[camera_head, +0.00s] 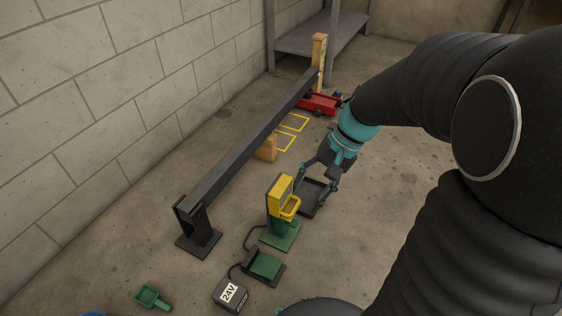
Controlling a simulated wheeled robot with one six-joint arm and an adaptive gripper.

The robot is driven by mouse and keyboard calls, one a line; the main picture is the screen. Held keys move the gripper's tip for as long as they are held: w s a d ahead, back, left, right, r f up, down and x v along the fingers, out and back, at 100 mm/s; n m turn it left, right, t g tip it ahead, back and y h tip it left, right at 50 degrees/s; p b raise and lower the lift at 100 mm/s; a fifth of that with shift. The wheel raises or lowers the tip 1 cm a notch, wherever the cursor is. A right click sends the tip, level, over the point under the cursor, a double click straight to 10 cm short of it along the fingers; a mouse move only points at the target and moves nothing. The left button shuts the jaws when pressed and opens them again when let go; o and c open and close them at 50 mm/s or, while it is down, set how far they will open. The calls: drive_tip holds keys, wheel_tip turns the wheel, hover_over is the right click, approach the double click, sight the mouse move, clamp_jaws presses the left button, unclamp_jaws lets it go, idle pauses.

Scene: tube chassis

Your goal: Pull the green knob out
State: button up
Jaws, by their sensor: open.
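A yellow box unit (281,192) stands upright on a green post and base (281,236) in the lower middle of the head view. A yellow cup-like part (289,208) juts from its right side. I cannot make out a distinct green knob on it; the view is small and partly turned away. My gripper (312,190) is open, pointing down just right of the yellow unit, with its fingers spread. Nothing shows between the fingers. Whether a finger touches the unit I cannot tell. A dark tray (314,209) lies on the floor behind and below the fingers.
A long dark beam (250,135) on posts runs along the wall on the left. A green pedal-like block (266,266), a 24V box (230,294) with a cable and a green scoop-shaped piece (152,298) lie in front. A red cart (320,104) stands farther back.

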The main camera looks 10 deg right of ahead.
sight(294, 224)
drive_tip(key=w+d+f+m+y+b, duration=0.1)
drive_tip(key=w+d+f+m+y, duration=0.2)
drive_tip(key=f, duration=0.4)
drive_tip(key=w+d+f+m+t+y, duration=0.1)
drive_tip(key=w+f+m+y, duration=0.2)
drive_tip(key=w+f, duration=0.35)
drive_tip(key=w+d+f+m+y+b, duration=0.1)
drive_tip(key=w+d+f+m+y, duration=0.15)
drive_tip(key=f, duration=0.55)
drive_tip(key=d+f+m+t, duration=0.2)
drive_tip(key=f+m+t, duration=0.15)
drive_tip(key=f, duration=0.45)
drive_tip(key=d+f+m+t+y, duration=0.1)
drive_tip(key=f+m+t, duration=0.25)
drive_tip(key=f, duration=0.45)
drive_tip(key=d+f+m+t, duration=0.2)
drive_tip(key=f+m+t, duration=0.15)
drive_tip(key=f, duration=0.55)
drive_tip(key=shift+m+g, duration=0.25)
drive_tip(key=shift+m, duration=0.15)
drive_tip(key=x, duration=1.3)
drive_tip(key=shift+s+r+b, duration=0.2)
drive_tip(key=shift+r+b, duration=0.1)
clamp_jaws()
